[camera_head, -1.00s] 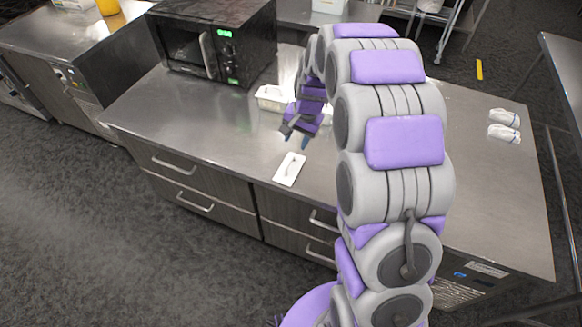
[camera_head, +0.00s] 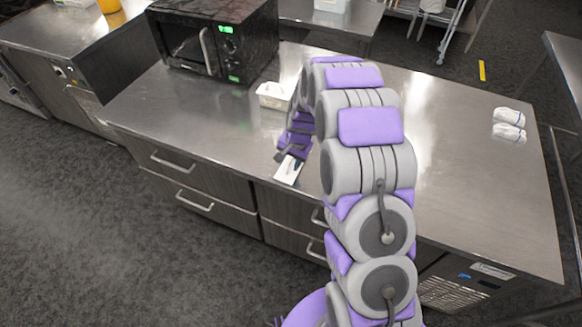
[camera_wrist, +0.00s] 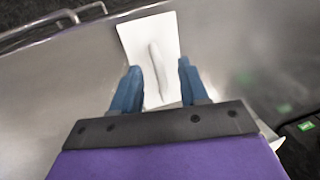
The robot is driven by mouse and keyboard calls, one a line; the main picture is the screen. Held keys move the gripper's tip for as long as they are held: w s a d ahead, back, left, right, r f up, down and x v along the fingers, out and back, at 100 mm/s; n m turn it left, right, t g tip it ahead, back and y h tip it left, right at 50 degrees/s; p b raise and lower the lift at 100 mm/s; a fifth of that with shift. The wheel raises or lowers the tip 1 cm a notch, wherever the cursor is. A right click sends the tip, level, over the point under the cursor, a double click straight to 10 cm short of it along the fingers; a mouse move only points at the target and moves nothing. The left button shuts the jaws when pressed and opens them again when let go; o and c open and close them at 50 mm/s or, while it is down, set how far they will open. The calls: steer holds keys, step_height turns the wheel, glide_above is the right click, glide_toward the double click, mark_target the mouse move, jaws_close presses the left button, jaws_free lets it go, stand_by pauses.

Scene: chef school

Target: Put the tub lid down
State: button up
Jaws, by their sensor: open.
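The tub lid (camera_head: 289,171) is a white rectangular plate with a raised ridge handle. It lies flat on the steel counter near its front edge. It also shows in the wrist view (camera_wrist: 166,32), with its ridge running lengthwise between the fingers. My gripper (camera_wrist: 158,80) is open, with its two blue fingertips on either side of the lid's handle, apart from it. In the head view my gripper (camera_head: 290,161) is just above the lid and hides its far part. The white tub (camera_head: 272,95) stands farther back on the counter, partly hidden by my arm.
A black microwave (camera_head: 214,42) stands at the counter's back left. Two white rolled cloths (camera_head: 508,124) lie at the right end. The steel counter (camera_head: 190,120) is clear left of the lid. Drawers with handles (camera_head: 172,162) are below the front edge.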

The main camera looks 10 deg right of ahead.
steer(key=shift+f, duration=0.25)
jaws_close()
steer(key=shift+r, duration=0.1)
stand_by(0.4)
